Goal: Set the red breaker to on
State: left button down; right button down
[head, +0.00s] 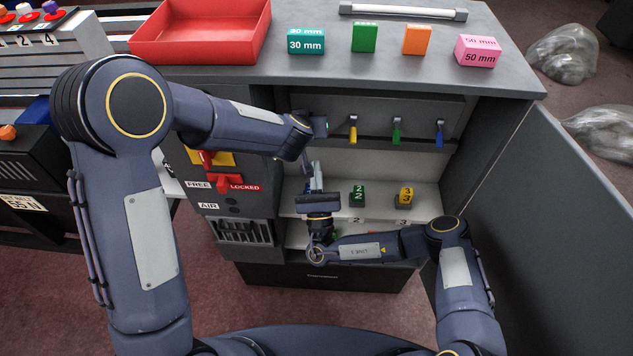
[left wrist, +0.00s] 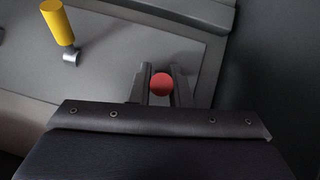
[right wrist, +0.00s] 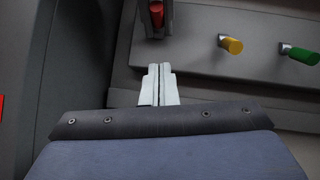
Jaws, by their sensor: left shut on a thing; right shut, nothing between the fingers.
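The red breaker's handle (left wrist: 161,84) shows as a round red end between the two fingers of my left gripper (left wrist: 160,85), which is shut on it. It also shows at the top of the right wrist view (right wrist: 156,14). In the head view the left gripper (head: 319,125) is at the left end of the breaker row and hides the red breaker. My right gripper (right wrist: 161,72) is shut and empty, below the red breaker; in the head view its fingers (head: 313,172) point up. Any on or off marking is not visible.
Yellow (head: 353,135), green (head: 396,132) and blue (head: 440,132) breakers stand to the right on the panel. Below is a shelf with green (head: 357,196) and yellow (head: 405,198) numbered cubes. A red FREE/LOCKED handle (head: 222,182) is left of the cabinet opening; an open door (head: 560,200) is right.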

jog(key=w+a+r, duration=0.1)
jog(key=w+r, duration=0.2)
jog(key=r, duration=0.3)
jog(key=shift+w+a+r, duration=0.2)
jog(key=shift+w+r, duration=0.05)
jog(key=shift+w, duration=0.1)
